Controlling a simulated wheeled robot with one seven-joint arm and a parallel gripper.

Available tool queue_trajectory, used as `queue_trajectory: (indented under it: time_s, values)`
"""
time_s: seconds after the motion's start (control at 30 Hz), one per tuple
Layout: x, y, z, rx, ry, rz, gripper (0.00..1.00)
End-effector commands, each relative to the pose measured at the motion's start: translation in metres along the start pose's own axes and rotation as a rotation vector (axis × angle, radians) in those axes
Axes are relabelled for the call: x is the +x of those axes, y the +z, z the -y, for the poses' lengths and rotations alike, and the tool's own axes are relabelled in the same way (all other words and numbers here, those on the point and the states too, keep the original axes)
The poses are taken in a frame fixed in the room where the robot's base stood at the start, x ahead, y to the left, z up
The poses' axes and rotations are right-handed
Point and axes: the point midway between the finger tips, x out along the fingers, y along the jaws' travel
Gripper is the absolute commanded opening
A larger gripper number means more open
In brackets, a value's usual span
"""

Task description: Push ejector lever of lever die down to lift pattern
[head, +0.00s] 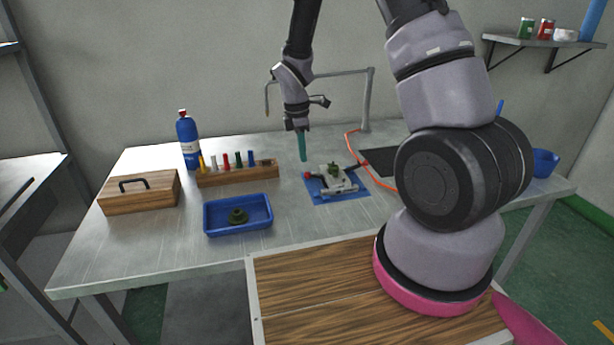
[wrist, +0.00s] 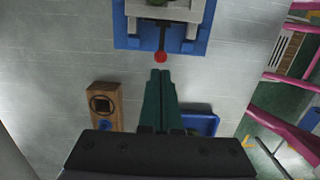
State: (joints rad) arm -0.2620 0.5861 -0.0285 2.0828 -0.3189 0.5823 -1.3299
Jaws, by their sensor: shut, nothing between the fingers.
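The lever die (head: 345,184) is a light grey block on a blue mat (head: 325,199) on the metal table. It also shows at the top of the wrist view (wrist: 188,18). A green pattern (head: 333,169) sits on the die. The ejector lever ends in a red knob (head: 307,175) at the die's left side; in the wrist view the knob (wrist: 161,57) points toward my fingertips. My gripper (head: 303,158), with teal fingers, is shut and empty. It points down, just above the knob in the head view. In the wrist view, the fingertips (wrist: 160,73) appear apart from the knob.
A blue tray (head: 212,231) with a dark green ring stands front left. A wooden rack (head: 238,178) holds several coloured pieces. A blue bottle (head: 188,140) and a wooden box (head: 150,196) stand left. An orange cable (head: 356,150) runs behind the die.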

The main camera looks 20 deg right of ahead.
Motion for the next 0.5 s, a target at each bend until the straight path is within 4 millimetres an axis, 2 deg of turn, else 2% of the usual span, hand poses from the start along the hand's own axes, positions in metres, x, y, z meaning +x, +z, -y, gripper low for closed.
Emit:
queue_trajectory:
  time_s: [0.1, 0.3, 0.5]
  values:
    - [0.017, 0.0, 0.001, 0.0, -0.004, 0.001, 0.0]
    - [0.038, 0.0, 0.001, 0.001, -0.003, 0.001, 0.0]
    - [0.047, 0.0, 0.0, 0.002, -0.001, 0.0, 0.0]
